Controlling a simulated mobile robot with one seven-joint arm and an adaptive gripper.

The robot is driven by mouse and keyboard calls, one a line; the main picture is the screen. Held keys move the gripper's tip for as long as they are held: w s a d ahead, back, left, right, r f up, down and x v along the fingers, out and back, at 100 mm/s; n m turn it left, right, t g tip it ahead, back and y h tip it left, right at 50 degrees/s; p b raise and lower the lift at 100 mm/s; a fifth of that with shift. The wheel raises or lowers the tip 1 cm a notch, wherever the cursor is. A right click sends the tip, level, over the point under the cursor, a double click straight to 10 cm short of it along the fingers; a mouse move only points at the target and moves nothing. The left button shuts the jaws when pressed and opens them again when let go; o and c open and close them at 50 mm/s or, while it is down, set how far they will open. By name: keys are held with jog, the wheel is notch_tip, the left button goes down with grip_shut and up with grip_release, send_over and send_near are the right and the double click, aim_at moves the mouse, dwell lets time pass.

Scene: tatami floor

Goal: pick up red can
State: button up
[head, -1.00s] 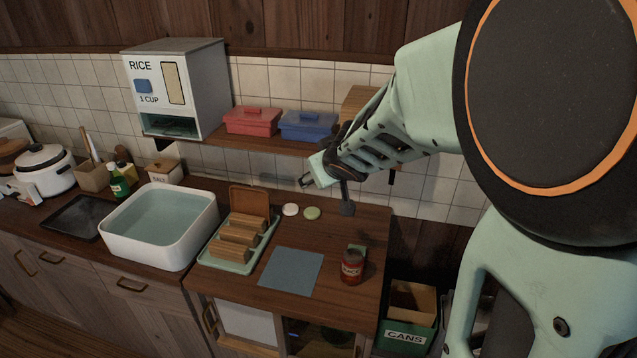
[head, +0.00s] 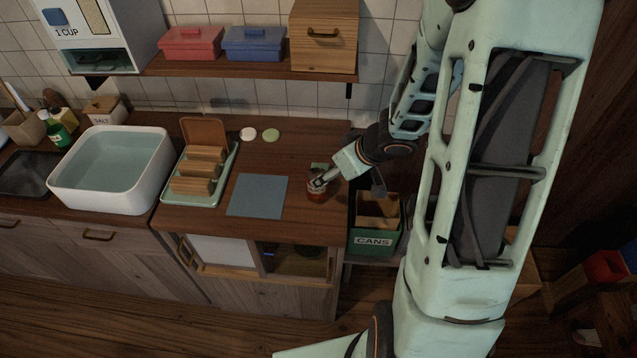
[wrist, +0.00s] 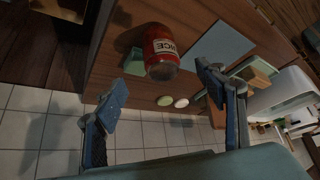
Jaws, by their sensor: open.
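The red can (head: 316,192) stands on the wooden counter near its right end, to the right of a blue-grey mat. In the head view my gripper (head: 320,182) covers part of it. In the wrist view the can (wrist: 161,50) shows a pale label and lies ahead of and between the two spread fingers. My gripper (wrist: 165,82) is open and empty. I see no finger touching the can.
A small green item (wrist: 133,64) sits right beside the can. The blue-grey mat (head: 257,195), the bread tray (head: 232,160) and two small discs share the counter. A green CANS bin (head: 374,241) stands beyond the right edge. A shelf (head: 220,70) with boxes hangs above.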

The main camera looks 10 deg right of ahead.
jog(key=b, duration=0.3)
send_over(318, 196)
jog(key=d, duration=0.2)
notch_tip(318, 196, down, 4)
jog(key=shift+b+x, duration=1.2)
jog(key=shift+x, duration=1.65)
jog(key=shift+w+a+r, duration=0.1)
jog(key=shift+w+r, duration=0.05)
jog(key=shift+r, duration=0.1)
jog(key=shift+c, duration=0.4)
jog(key=c, duration=0.8)
